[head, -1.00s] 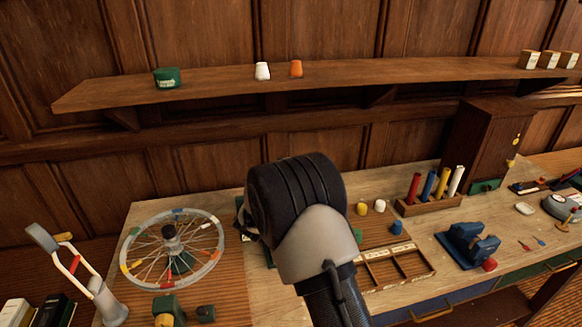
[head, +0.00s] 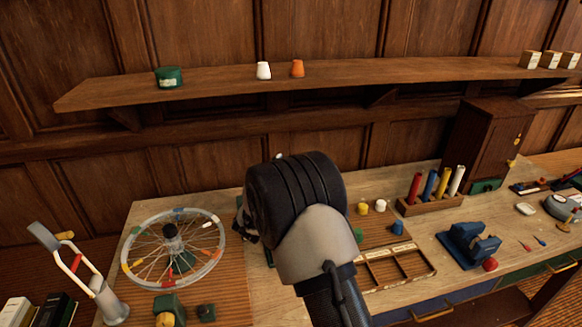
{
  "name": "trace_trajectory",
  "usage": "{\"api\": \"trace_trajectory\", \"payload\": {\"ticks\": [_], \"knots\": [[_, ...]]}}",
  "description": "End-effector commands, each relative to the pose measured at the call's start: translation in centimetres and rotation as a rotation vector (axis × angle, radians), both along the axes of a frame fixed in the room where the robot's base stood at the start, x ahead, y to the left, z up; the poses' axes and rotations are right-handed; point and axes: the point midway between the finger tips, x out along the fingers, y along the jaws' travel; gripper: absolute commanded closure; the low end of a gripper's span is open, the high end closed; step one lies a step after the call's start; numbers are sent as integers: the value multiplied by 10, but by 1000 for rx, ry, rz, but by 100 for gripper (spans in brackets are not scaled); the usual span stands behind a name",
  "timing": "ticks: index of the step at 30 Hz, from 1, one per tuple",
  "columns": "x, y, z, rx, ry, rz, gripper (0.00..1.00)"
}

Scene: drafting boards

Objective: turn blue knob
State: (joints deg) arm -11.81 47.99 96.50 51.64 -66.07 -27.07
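A small blue knob-like piece (head: 397,227) is on the brown board at the middle of the bench, to the right of my arm. A yellow piece (head: 363,208) and a white piece (head: 380,206) of similar size are just behind it. I cannot tell which way the blue piece is turned. My gripper (head: 246,222) is mostly hidden behind my large black wrist. Only dark bits of it show at the wrist's left edge, left of the blue piece and apart from it in the picture. Its opening and anything between its fingers are hidden.
A spoked wheel (head: 134,262) lies at the left of the bench. A divided wooden tray (head: 432,268) is in front of the blue piece. A holder with coloured rods (head: 432,205) and a blue device (head: 466,245) are to the right. A long shelf (head: 215,83) runs above.

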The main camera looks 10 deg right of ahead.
Motion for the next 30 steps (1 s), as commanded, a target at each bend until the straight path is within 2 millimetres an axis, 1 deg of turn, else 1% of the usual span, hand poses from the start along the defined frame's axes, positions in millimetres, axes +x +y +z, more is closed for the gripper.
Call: {"api": "trace_trajectory", "payload": {"ticks": [5, 9, 15, 21, 29, 30], "knots": [[-27, 20, 1, -2, 1, 4, 40], [-53, 37, 0, -1, 2, 5, 40], [-81, 56, 0, -1, 1, 4, 40], [-93, 63, 0, -2, 1, 2, 40], [-94, 64, 0, -1, 1, 1, 40], [-94, 64, 0, -1, 1, 1, 37]]}}
